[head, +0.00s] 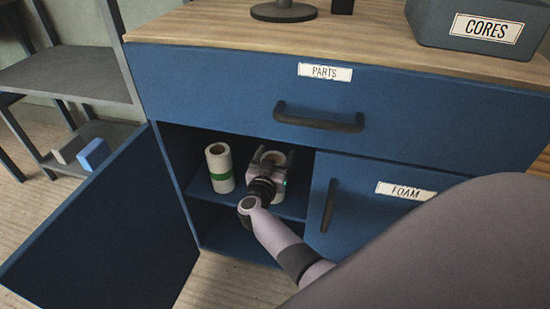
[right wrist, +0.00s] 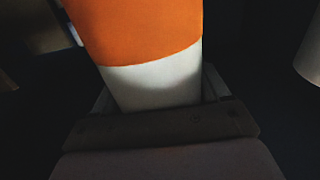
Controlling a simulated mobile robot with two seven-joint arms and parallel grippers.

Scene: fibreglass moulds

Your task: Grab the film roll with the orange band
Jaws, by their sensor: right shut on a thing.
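The film roll with the orange band (right wrist: 140,35) fills the middle of the right wrist view, its orange band above a white lower part. In the head view the same roll (head: 273,158) stands on the shelf inside the open cupboard, mostly hidden behind my gripper. My right gripper (head: 272,164) reaches into the cupboard and is shut on this roll, with a finger on each side. A film roll with a green band (head: 219,167) stands upright on the shelf to the left, apart from the gripper. My left gripper is not in view.
The blue cupboard door (head: 95,230) stands open at the left. A closed FOAM door (head: 370,205) is at the right, and the PARTS drawer (head: 230,90) is shut above. A CORES bin (head: 475,50) sits on the worktop. A grey shelf rack (head: 70,75) stands at the left.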

